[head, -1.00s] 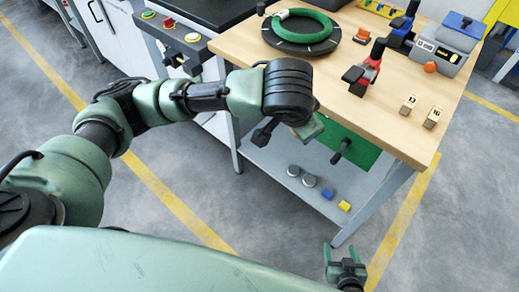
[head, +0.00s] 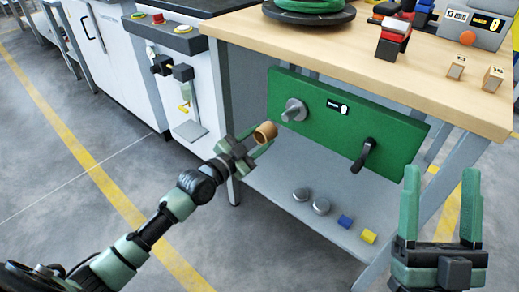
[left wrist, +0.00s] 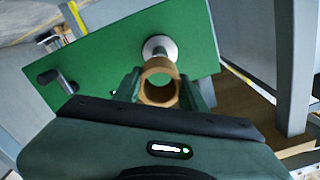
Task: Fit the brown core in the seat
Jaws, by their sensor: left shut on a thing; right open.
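The brown core (head: 266,131) is a short hollow tube held at the tips of my left gripper (head: 258,142). In the left wrist view the core (left wrist: 146,92) sits between the two fingers, with its open end towards the camera. A grey round metal piece (head: 293,109), which looks like the seat, sticks out of the green panel (head: 330,127). In the head view the core is just left of and below it, with a small gap. In the left wrist view the metal piece (left wrist: 160,46) is right behind the core, partly hidden by it. My right gripper (head: 441,180) is open and empty.
The wooden tabletop (head: 340,47) is above, carrying a dark turntable and a red-black tool. Grey discs and blue and yellow blocks lie on the lower shelf (head: 280,175). The floor at left is clear.

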